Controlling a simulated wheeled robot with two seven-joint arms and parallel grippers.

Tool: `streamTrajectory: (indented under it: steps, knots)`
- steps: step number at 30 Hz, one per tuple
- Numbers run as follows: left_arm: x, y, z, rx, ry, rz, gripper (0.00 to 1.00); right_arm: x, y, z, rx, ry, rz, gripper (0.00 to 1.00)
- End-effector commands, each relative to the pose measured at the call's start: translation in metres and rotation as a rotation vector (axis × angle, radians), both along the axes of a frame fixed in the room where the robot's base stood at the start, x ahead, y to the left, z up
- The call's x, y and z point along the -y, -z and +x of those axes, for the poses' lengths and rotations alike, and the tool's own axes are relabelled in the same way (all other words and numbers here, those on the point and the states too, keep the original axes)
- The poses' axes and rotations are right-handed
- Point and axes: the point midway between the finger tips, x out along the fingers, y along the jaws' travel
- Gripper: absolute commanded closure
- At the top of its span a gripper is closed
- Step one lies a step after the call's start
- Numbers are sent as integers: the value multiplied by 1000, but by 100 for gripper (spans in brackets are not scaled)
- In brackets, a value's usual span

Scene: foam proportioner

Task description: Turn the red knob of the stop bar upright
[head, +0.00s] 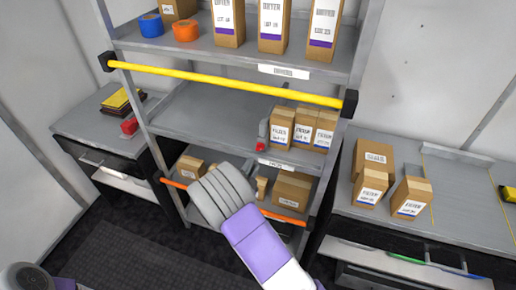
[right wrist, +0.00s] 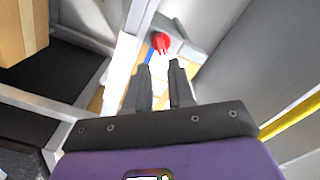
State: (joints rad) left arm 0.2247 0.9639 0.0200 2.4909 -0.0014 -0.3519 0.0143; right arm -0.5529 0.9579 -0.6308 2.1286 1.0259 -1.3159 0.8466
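A small red knob (head: 260,147) sits low on a grey fitting (head: 263,129) at the middle shelf's front, left of several cartons. It also shows in the right wrist view (right wrist: 160,42), beyond my fingertips. Its exact angle is too small to tell. A yellow bar (head: 225,84) crosses the rack above it. An orange bar (head: 283,218) crosses lower down, partly behind my right arm. My right gripper (right wrist: 160,65) has its two fingers apart with nothing between them, short of the knob. In the head view my own arm hides its fingers. My left gripper is not visible.
Cartons (head: 303,130) stand close right of the knob. Boxes (head: 291,193) sit on the shelf below. Left of the knob the middle shelf (head: 195,112) is bare. A bench (head: 450,190) with boxes is at right; another (head: 85,125) is at left.

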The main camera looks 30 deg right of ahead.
Motion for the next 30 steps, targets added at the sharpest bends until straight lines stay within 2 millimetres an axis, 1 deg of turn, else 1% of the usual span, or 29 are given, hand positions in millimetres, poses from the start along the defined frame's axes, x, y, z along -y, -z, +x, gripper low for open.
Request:
streamTrajectory:
  steps: [2, 9, 13, 18, 25, 26, 30]
  knots:
    - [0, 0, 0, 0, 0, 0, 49, 7, -5, 5, 22, 10, -4, 77]
    - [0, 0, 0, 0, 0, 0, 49, 36, -3, 29, 16, 10, -5, 77]
    - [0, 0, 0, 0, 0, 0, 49, 48, -3, 40, 15, 8, -4, 77]
    - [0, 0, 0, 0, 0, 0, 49, 56, -3, 47, 13, 6, -3, 77]
    - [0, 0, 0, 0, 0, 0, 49, 56, -2, 47, 12, 5, -3, 77]
    - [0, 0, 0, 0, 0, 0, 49, 56, -2, 47, 12, 5, -3, 79]
    - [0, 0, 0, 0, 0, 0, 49, 56, -2, 47, 12, 5, -3, 100]
